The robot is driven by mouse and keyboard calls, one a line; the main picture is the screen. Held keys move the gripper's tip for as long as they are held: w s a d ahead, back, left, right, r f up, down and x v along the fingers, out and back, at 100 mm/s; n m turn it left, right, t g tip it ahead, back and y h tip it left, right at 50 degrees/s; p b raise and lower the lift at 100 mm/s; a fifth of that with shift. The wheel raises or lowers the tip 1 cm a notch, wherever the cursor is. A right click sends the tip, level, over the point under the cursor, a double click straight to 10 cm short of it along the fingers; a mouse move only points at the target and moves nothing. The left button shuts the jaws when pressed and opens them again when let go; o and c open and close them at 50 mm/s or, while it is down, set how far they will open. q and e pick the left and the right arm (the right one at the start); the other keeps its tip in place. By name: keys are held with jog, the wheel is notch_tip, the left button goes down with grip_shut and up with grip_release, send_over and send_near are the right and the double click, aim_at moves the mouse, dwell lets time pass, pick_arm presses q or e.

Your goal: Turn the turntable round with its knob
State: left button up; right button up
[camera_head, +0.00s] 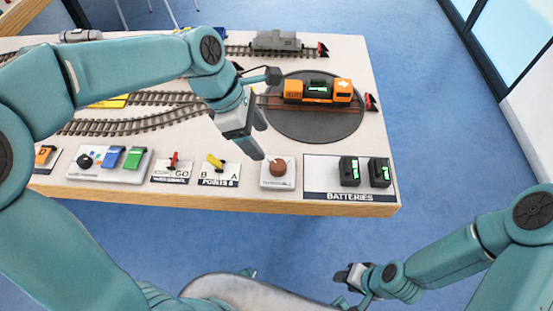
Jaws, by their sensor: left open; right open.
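The turntable (315,128) is a dark grey disc at the right of the table, and an orange locomotive (293,91) with a white arrow stands on it. The knob (278,168) is a brown round cap on a small white plate at the table's front, left of the batteries panel. My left gripper (257,152) hangs above the table just behind and left of the knob, open and apparently empty. Whether it touches the knob cannot be told. My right gripper (345,279) is open and empty, low in front of the table, away from it.
A batteries panel (320,189) with two dark batteries lies right of the knob. A points lever (216,162), a red lever (174,160) and a button box (110,160) line the front edge to the left. A grey wagon (276,41) stands on the back track. Blue floor is clear at right.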

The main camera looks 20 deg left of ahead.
aim_at(278, 165)
pick_arm(q)
jog(key=b+x, duration=0.1)
jog(key=x, duration=0.8)
jog(key=shift+s+d+f+b, duration=0.1)
jog(key=shift+f+b, duration=0.1)
jog(key=shift+b, duration=0.15)
jog(key=shift+d+f, duration=0.1)
jog(key=shift+f, duration=0.1)
jog(key=c, duration=1)
